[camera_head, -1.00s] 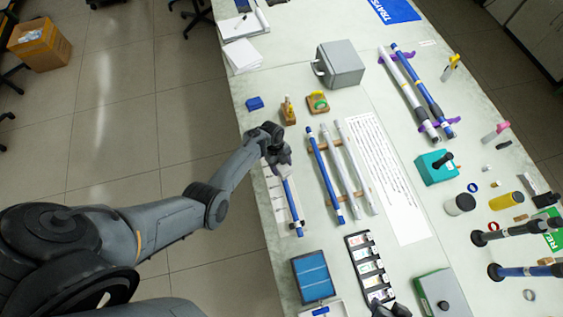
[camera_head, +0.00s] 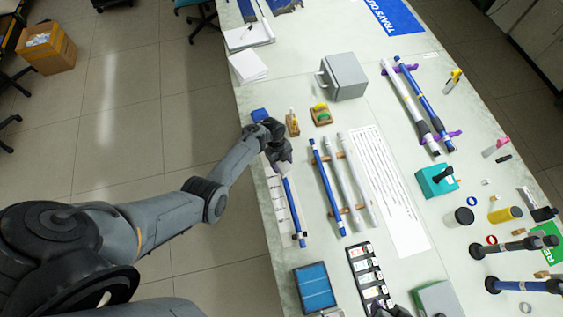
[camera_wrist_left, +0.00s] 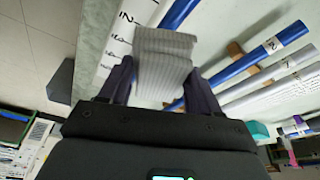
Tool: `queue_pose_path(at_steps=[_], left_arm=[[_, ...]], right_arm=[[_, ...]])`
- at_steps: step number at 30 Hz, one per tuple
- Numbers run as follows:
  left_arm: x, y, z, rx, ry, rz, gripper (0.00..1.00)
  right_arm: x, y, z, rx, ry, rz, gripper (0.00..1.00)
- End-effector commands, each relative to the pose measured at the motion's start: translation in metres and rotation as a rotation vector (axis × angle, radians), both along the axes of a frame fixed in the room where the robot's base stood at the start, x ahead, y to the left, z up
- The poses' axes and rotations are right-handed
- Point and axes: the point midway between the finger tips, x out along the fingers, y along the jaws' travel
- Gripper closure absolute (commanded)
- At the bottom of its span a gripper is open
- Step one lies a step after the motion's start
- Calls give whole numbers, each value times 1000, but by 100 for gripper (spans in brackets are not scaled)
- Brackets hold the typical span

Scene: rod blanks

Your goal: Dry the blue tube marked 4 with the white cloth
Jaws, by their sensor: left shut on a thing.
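My left gripper (camera_head: 281,160) is over the far end of a blue tube (camera_head: 292,208) lying along a white marked strip. In the left wrist view the gripper (camera_wrist_left: 158,85) is shut on a folded, ribbed, pale grey-white cloth (camera_wrist_left: 160,62). The blue tube (camera_wrist_left: 180,12) runs behind the cloth there; whether they touch is hidden. No 4 is legible on it. A dark tip (camera_head: 388,312) at the bottom edge looks like my right gripper, mostly cut off.
Another blue tube (camera_head: 327,186), marked 2 in the wrist view, and two pale tubes lie on wooden supports to the right. A grey box (camera_head: 344,77) stands farther back.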

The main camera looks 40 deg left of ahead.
Motion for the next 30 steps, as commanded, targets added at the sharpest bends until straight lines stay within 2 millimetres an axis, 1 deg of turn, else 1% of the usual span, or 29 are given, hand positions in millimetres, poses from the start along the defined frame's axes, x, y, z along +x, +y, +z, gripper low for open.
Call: queue_pose_path(at_steps=[1, 3, 9, 30], left_arm=[[0, 0, 10, 0, 1, -1, 71], [0, -1, 16, 1, 0, -2, 71], [1, -2, 27, 0, 0, -3, 71], [0, -2, 27, -1, 0, -1, 71]], right_arm=[[0, 0, 10, 0, 0, 0, 57], [0, 0, 16, 0, 0, 0, 57], [0, 0, 26, 0, 1, 0, 57], [0, 0, 26, 0, 2, 0, 57]])
